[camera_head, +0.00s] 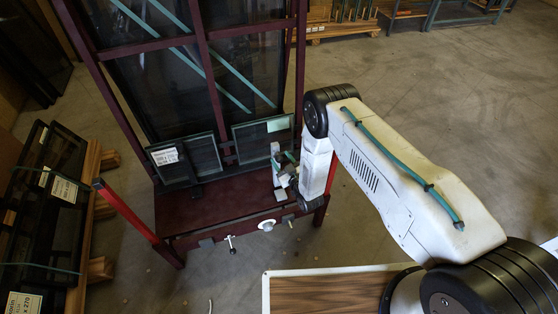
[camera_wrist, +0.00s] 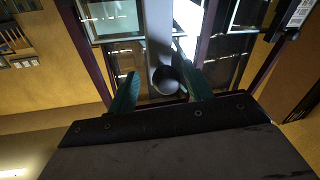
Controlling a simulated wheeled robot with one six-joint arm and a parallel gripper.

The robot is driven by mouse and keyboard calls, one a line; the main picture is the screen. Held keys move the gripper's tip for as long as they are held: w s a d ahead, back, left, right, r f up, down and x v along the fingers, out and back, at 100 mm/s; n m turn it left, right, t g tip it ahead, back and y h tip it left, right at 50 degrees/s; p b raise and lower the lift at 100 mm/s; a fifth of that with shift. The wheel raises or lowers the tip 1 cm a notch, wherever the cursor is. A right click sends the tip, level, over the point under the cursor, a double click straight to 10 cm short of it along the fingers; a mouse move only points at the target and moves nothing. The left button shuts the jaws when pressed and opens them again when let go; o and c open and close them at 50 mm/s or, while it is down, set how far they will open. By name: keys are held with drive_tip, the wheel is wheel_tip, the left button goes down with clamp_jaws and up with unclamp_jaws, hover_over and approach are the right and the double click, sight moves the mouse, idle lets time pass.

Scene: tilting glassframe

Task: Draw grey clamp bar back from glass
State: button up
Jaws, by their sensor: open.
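The maroon frame (camera_head: 225,195) holds glass panes; a small pane (camera_head: 258,140) leans at its right and others lean at its left. A grey bar (camera_head: 276,155), which looks like the clamp bar, stands close to the right pane. My gripper (camera_head: 287,165) is at this bar, partly hidden by my wrist. In the wrist view, my open gripper (camera_wrist: 160,72) has its teal fingers on either side of the grey bar (camera_wrist: 158,40) and its round dark knob (camera_wrist: 165,80). Gaps seem to show beside the knob; contact is unclear.
A red post (camera_head: 125,212) rises at the frame's left side. A wooden rack with dark panes (camera_head: 45,205) stands at the left. Small fittings, including a white round one (camera_head: 267,225), line the frame's front edge. Open floor (camera_head: 430,120) lies to the right.

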drive_tip(key=shift+a, duration=0.4)
drive_tip(key=v, duration=0.8)
